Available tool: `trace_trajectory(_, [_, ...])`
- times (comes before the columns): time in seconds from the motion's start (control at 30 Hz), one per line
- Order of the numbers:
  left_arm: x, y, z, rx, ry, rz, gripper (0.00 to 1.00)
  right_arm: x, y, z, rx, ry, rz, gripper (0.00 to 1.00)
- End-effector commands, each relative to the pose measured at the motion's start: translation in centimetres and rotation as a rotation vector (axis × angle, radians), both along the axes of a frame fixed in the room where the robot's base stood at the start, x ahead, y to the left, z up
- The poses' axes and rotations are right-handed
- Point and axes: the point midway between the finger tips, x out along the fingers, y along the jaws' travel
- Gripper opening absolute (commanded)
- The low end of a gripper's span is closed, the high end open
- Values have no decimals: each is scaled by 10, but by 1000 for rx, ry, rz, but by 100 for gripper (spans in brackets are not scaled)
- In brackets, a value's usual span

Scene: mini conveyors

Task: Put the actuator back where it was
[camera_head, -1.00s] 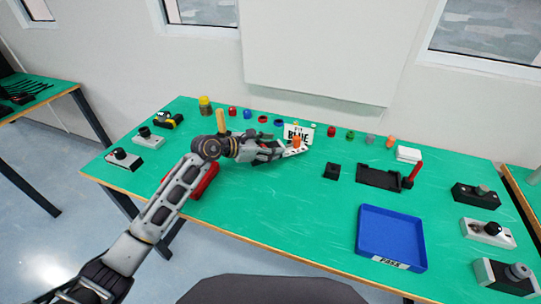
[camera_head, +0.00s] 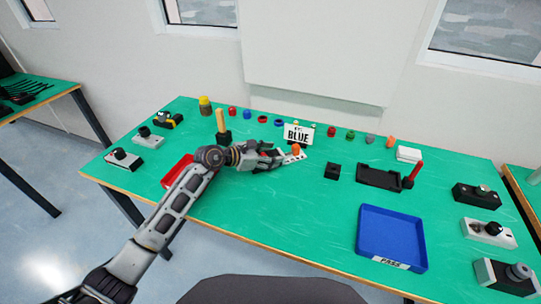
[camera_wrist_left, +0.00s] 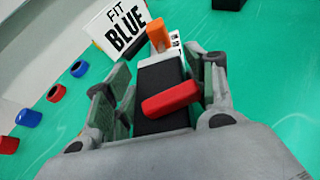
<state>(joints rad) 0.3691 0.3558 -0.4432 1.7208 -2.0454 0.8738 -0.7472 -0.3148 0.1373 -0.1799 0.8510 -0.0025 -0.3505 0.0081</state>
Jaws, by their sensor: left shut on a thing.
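My left gripper (camera_head: 298,156) (camera_wrist_left: 160,85) is shut on a white-and-black block (camera_wrist_left: 158,75), which I take to be the actuator. The block has an orange part (camera_wrist_left: 157,34) at its far end and a red bar (camera_wrist_left: 171,99) across its near part. The orange part also shows in the head view (camera_head: 296,149). The fingers flank the block's sides. The head view shows the gripper just in front of the "FIT BLUE" card (camera_head: 298,134). I cannot tell whether the block touches the table. My right gripper is not in view.
Small coloured caps (camera_head: 263,119) line the table's back edge. A small black block (camera_head: 332,171), black fixture (camera_head: 380,180) and blue tray (camera_head: 362,236) stand to the right. A red tray (camera_head: 174,171) is partly behind my arm. The green table (camera_head: 280,215) is clear in front.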

Motion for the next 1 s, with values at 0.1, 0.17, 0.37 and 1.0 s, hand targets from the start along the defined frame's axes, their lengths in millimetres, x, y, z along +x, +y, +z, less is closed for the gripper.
trace_trajectory(0.1, [0,0,-1,0,0,0,62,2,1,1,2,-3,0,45])
trace_trajectory(0.17, [0,0,-1,0,0,0,70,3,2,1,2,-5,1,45])
trace_trajectory(0.37, [0,0,-1,0,0,0,79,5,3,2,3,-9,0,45])
trace_trajectory(1.0, [-8,14,8,1,-1,1,79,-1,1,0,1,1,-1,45])
